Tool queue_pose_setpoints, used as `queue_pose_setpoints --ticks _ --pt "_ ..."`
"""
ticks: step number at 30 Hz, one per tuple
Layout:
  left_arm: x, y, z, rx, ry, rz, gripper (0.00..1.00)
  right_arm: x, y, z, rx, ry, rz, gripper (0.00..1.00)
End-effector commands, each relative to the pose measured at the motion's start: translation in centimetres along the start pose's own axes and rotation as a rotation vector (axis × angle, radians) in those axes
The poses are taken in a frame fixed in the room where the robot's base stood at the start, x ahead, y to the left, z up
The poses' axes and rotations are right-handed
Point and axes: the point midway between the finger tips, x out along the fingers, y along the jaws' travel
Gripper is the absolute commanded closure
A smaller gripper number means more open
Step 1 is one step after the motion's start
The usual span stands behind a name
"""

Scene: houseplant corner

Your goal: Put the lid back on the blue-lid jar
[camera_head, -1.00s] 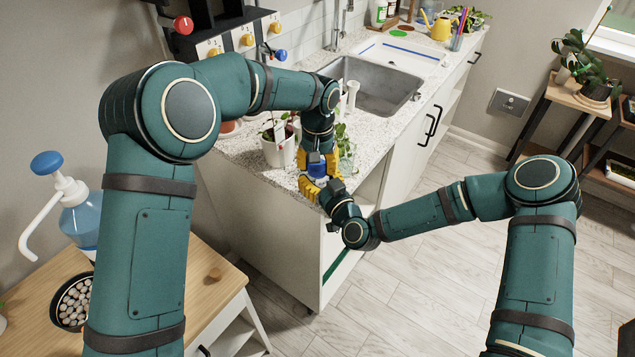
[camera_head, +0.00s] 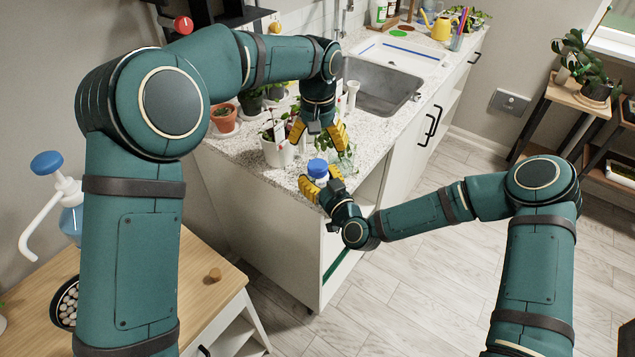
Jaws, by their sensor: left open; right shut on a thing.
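The jar (camera_head: 317,179) stands at the near end of the speckled counter, with its blue lid (camera_head: 317,168) on top of it. From here I cannot tell whether the lid is fully screwed down. My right gripper (camera_head: 318,187) is shut on the jar from the near side, and its yellow fingers partly hide the jar body. My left gripper (camera_head: 318,137) is open above the lid, pointing down, with its yellow fingers spread and nothing between them. It is apart from the lid.
A white pot with a plant (camera_head: 277,150) stands just left of the jar, and a clear glass with a cutting (camera_head: 342,160) is close on the right. A terracotta pot (camera_head: 224,118) is further left. The sink (camera_head: 378,88) lies behind.

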Motion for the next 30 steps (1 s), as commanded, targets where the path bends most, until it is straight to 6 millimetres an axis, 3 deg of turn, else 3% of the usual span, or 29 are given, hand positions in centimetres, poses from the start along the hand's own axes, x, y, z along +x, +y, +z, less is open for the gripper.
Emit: queue_pose_setpoints --ticks 3,9,20,21,23,24,30 --pt "-2.2 0.0 -0.1 0.0 0.004 0.0 0.2 -0.1 0.0 0.3 0.002 -0.008 0.0 1.0" --pt "-4.3 0.0 0.0 0.001 0.002 0.0 0.2 -0.1 0.0 0.3 0.002 -0.008 0.0 1.0" --pt "-4.7 0.0 0.0 0.0 0.0 0.0 0.2 -0.1 0.0 0.3 0.002 -0.008 0.0 1.0" --pt "-4.7 0.0 0.0 0.0 0.0 0.0 0.2 -0.1 0.0 0.3 0.002 -0.008 0.0 0.32" --pt "-4.7 0.0 0.0 0.0 0.0 0.0 0.2 -0.1 0.0 0.3 0.001 -0.007 0.0 0.11" --pt "-4.7 0.0 0.0 0.0 0.0 0.0 0.2 -0.1 0.0 0.3 0.001 -0.006 0.0 0.05" --pt "-4.7 0.0 0.0 0.001 0.0 -0.001 0.2 0.0 0.0 0.1 0.001 -0.003 0.0 0.05"
